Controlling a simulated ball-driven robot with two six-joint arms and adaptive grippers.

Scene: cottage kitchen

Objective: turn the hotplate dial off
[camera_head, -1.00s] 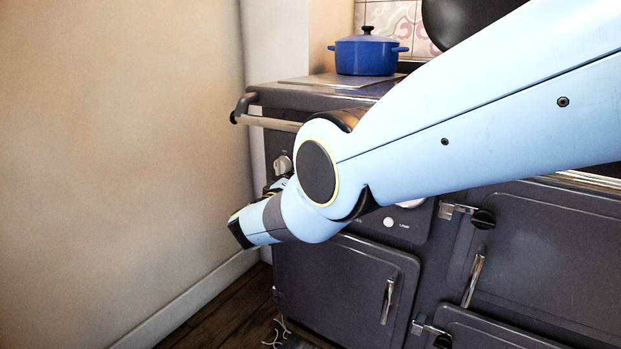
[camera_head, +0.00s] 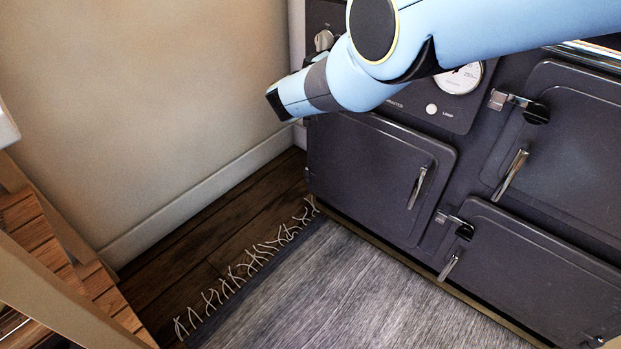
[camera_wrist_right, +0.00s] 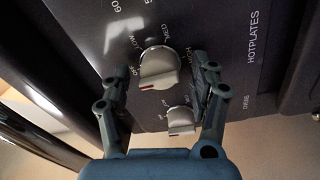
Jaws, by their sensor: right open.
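In the right wrist view, the hotplate dial (camera_wrist_right: 158,70) is a silver knob on the dark panel, with OFF, LOW and other marks around it. HOTPLATES is printed on the panel to its right. I cannot tell exactly which mark it points at. A smaller silver knob (camera_wrist_right: 180,120) sits below it, near the word OVENS. My right gripper (camera_wrist_right: 161,68) is open, with one finger on each side of the hotplate dial; contact is not clear. In the head view a silver knob (camera_head: 324,40) shows above my right wrist, and my right gripper is hidden. My left gripper is out of view.
The dark stove (camera_head: 375,170) has several closed doors with handles and a round gauge (camera_head: 460,78). A plain wall (camera_head: 150,100) stands close on the left. A fringed grey rug (camera_head: 340,290) lies on the floor. Slatted wooden furniture (camera_head: 50,250) is at lower left.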

